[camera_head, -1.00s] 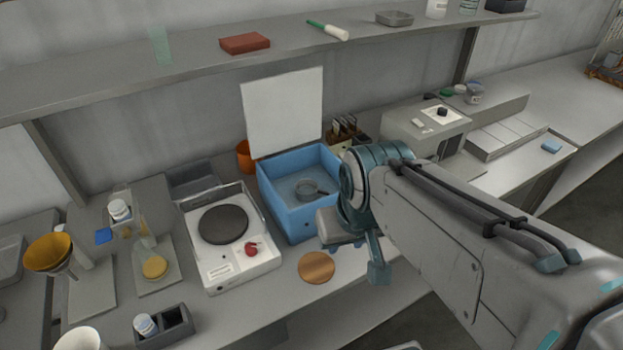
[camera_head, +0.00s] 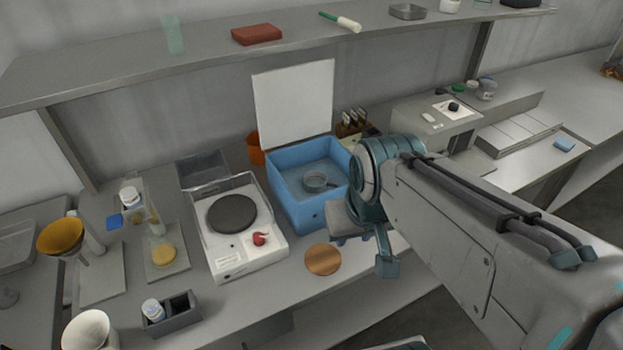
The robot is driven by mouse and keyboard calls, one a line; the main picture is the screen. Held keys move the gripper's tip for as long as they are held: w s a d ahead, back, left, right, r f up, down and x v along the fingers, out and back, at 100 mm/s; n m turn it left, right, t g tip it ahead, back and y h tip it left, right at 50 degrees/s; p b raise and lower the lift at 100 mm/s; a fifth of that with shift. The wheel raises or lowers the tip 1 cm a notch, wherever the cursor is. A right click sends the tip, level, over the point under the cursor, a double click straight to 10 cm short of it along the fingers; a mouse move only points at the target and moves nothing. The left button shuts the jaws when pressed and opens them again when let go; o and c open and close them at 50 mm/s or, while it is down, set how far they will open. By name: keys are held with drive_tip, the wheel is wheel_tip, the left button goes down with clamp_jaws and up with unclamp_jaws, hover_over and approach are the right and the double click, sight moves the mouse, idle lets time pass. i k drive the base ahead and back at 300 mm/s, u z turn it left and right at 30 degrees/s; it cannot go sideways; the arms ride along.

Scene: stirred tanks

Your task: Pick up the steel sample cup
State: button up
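My gripper (camera_head: 350,236) is at the end of the arm, just right of and in front of the box's near right corner, over the bench's front part.
The box's white lid (camera_head: 293,103) stands upright behind it. A white hotplate (camera_head: 247,254) with a red knob is to the left. A round copper-coloured disc (camera_head: 323,259) lies on the bench in front. A wall shelf (camera_head: 200,62) runs above. A grey instrument (camera_head: 436,127) stands right.

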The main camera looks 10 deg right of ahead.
sight(321, 175)
drive_tip(key=k, duration=1.05)
drive_tip(key=z, duration=0.95)
drive_tip(key=i, duration=0.8)
drive_tip(key=u, duration=0.65)
drive_tip(key=i, duration=0.8)
drive_tip(key=u, duration=0.8)
